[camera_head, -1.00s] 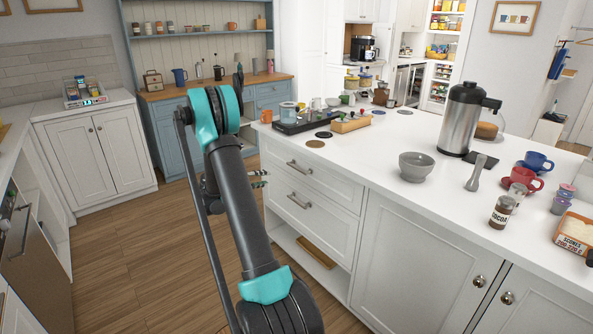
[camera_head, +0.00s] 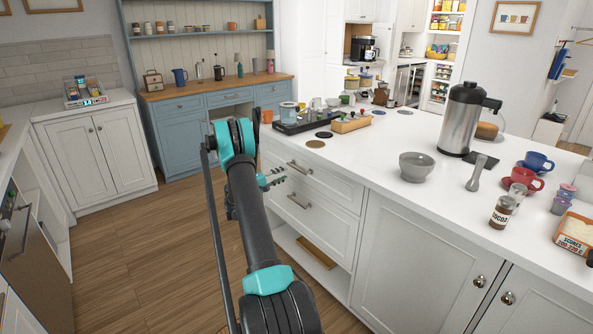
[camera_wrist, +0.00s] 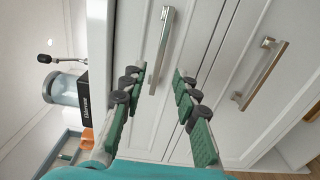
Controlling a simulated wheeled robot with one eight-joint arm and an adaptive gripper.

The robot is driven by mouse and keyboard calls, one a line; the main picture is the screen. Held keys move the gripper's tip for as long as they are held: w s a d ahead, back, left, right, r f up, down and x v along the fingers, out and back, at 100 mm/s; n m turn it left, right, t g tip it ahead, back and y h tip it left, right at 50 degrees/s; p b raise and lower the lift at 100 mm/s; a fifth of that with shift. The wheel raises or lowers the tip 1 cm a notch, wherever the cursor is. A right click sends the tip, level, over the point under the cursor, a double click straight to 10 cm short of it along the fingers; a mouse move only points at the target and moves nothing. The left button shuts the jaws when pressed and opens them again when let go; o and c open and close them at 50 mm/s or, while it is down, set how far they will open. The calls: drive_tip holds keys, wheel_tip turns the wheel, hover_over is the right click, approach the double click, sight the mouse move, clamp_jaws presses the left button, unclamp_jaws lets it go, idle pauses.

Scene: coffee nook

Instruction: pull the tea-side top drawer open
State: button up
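The top drawer (camera_head: 318,178) of the white island is shut, its front flush with the cabinet. Its metal bar handle (camera_head: 299,167) also shows in the wrist view (camera_wrist: 163,45), between my two green-padded fingers. My gripper (camera_head: 273,178) is in front of the drawer's left part, partly hidden by my arm in the head view. In the wrist view my gripper (camera_wrist: 159,84) is open, one finger on each side of the handle's near end. Neither finger visibly touches the handle. The shut lower drawer's handle (camera_wrist: 262,75) is right of the fingers there.
A black tray (camera_head: 296,128) with a canister stands on the island top above the drawer; its edge shows close to the left finger in the wrist view. An open shelf with a wooden board (camera_head: 317,252) is below the drawers. The wooden floor (camera_head: 165,260) left of my arm is clear.

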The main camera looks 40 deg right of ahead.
sight(297, 168)
drive_tip(key=d, duration=0.9)
drive_tip(key=shift+w, duration=0.35)
clamp_jaws()
